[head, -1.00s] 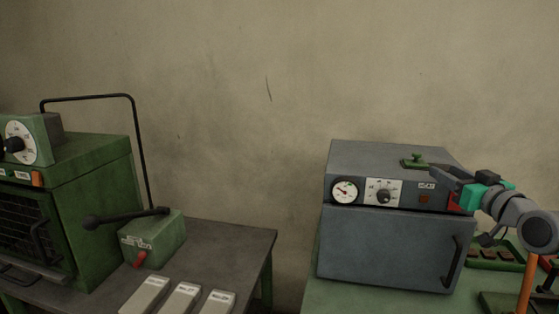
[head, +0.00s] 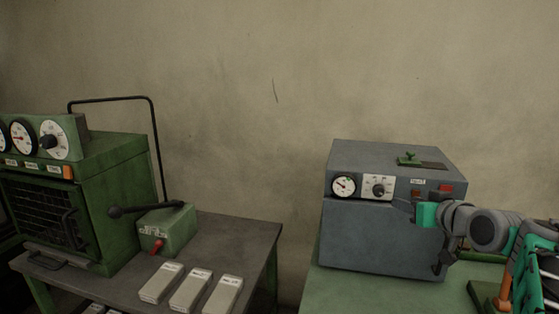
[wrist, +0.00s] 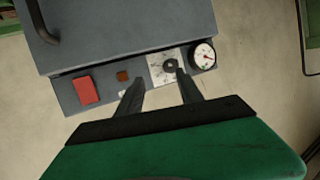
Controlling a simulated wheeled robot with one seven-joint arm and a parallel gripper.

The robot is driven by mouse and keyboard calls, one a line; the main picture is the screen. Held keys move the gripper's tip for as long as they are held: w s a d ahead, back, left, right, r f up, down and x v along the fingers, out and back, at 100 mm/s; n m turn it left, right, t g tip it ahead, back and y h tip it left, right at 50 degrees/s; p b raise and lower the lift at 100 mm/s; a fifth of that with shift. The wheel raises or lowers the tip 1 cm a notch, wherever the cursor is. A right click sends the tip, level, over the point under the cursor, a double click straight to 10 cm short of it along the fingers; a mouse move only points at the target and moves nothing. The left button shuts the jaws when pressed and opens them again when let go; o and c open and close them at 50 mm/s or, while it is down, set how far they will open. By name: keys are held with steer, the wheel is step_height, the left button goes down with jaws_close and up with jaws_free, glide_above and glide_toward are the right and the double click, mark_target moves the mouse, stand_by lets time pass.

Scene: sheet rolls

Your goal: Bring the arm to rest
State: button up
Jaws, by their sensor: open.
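My gripper (head: 400,203) is in front of the grey oven (head: 375,240) on the right, just below and right of its dial knob (head: 378,186). In the wrist view the two dark fingers of my gripper (wrist: 159,78) are apart, with nothing seen between their tips. The knob (wrist: 171,66) on its white plate shows just beyond the right fingertip; I cannot tell whether they touch. My arm (head: 488,230) reaches in from the right edge and covers part of the oven's right front.
The oven has a round gauge (head: 344,186), a red button (head: 445,189) and a green piece (head: 408,158) on top. It stands on a green table (head: 330,290). At left a grey table (head: 255,240) bears a green oven (head: 110,190), a lever box (head: 168,228) and labelled blocks (head: 190,290).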

steer(key=s+a+f+g+p, duration=0.2)
steer(key=s+a+f+g, duration=0.1)
steer(key=s+a+f, duration=0.3)
steer(key=s+a+f+g+p, duration=0.2)
steer(key=s+a+f+g, duration=0.15)
steer(key=a, duration=0.35)
steer(key=s+a+f+g+h+p, duration=0.1)
steer(key=s+a+f+g, duration=0.1)
steer(key=s, duration=0.6)
steer(key=s+a+f+m+g+h+p, duration=0.1)
steer(key=s+f+g, duration=0.1)
steer(key=s+f, duration=0.3)
steer(key=s, duration=0.3)
steer(key=shift+s+a+f, duration=0.25)
steer(key=shift+a+f, duration=0.05)
steer(key=shift+a, duration=0.05)
steer(key=shift+g, duration=0.25)
steer(key=shift+c, duration=0.8)
